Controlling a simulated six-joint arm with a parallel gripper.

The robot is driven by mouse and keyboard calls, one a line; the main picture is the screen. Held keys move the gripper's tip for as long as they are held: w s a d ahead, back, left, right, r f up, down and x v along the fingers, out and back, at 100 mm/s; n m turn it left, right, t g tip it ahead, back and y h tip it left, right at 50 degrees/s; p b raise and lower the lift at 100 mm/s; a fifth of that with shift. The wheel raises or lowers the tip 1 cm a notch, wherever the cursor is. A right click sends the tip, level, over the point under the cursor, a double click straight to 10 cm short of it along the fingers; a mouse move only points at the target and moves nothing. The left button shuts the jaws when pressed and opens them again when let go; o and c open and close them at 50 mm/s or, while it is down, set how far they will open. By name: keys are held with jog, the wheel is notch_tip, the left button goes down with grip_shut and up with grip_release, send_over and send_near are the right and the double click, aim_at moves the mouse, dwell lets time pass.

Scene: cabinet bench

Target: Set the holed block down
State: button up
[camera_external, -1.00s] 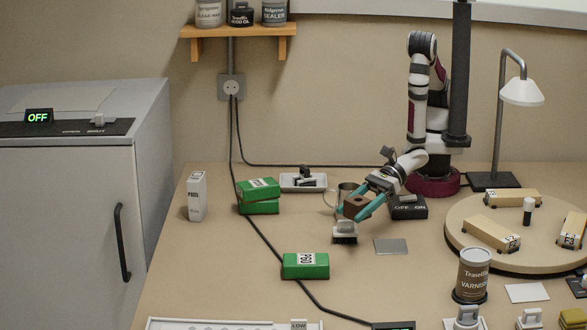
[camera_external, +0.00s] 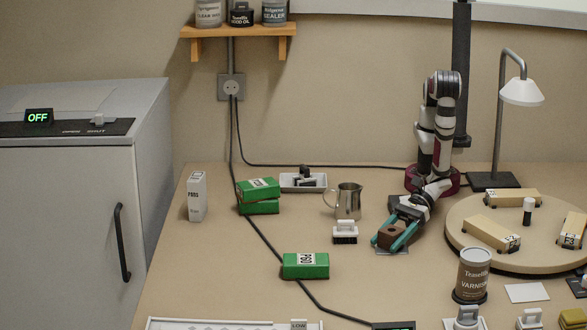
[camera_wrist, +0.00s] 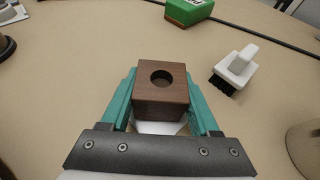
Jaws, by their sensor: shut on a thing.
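The holed block (camera_external: 391,236) is a dark brown wooden cube with a round hole in its top face. In the wrist view the block (camera_wrist: 161,95) sits upright between the two teal fingers. My gripper (camera_external: 396,238) is shut on it, low over the grey flat plate (camera_external: 380,252) on the bench. The plate is mostly hidden under the block and fingers. I cannot tell whether the block touches the plate.
A white-handled brush (camera_external: 345,232) stands just left of my gripper, with a metal pitcher (camera_external: 348,201) behind it. A round wooden turntable (camera_external: 460,240) is close on the right. A green box (camera_external: 306,266) lies front left, and a varnish can (camera_external: 473,275) stands front right.

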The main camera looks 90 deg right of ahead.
aim_at(398, 228)
jog(key=o, duration=1.4)
jog(key=shift+s+d+r, duration=0.1)
jog(key=shift+s+r, duration=0.05)
jog(key=shift+r, duration=0.05)
jog(key=v, duration=0.7)
jog(key=shift+d, duration=0.1)
